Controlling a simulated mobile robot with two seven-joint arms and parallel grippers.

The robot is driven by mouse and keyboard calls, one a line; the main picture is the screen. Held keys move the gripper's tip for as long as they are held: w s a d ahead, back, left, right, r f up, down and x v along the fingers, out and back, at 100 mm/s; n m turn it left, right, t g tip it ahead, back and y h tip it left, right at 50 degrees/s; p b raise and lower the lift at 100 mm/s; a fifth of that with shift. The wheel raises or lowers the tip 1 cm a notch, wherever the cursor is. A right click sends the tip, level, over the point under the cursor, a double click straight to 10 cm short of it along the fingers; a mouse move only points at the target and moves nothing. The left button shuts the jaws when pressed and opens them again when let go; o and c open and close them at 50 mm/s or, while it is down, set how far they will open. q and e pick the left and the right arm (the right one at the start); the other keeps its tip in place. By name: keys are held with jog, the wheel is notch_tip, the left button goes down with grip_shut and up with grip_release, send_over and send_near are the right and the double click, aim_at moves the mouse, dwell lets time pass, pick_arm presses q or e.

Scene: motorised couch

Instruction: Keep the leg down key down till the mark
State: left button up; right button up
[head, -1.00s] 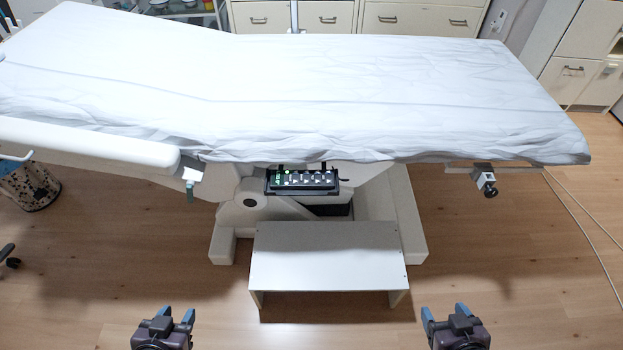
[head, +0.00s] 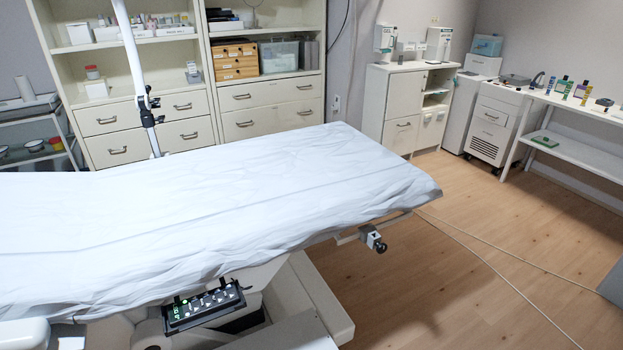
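The motorised couch (head: 230,200) with a white sheet fills the left and middle of the head view. Its right-hand section lies about flat. The black key panel (head: 205,306) hangs under the near edge of the couch, with a green light at its left and several pale keys; their labels are too small to read. A clamp (head: 373,240) sits under the couch's right end. No mark can be made out.
Cream cabinets (head: 150,125) with shelves stand behind the couch, beside a white pole (head: 134,70). A cream cabinet (head: 404,110) and a white side table (head: 575,150) stand at the right. A pale cable (head: 490,265) crosses the otherwise clear wooden floor (head: 450,300) right of the couch.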

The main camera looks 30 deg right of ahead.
jog(key=shift+w, duration=0.1)
jog(key=shift+w+a+r, duration=0.1)
jog(key=shift+w+a, duration=0.05)
jog(key=shift+a, duration=0.05)
jog(key=c, duration=0.5)
jog(key=shift+w, duration=0.1)
jog(key=c, duration=0.7)
grip_shut()
jog(key=shift+s+d, duration=0.2)
jog(key=shift+s, duration=0.25)
jog(key=shift+w+a, duration=0.25)
jog(key=shift+w, duration=0.2)
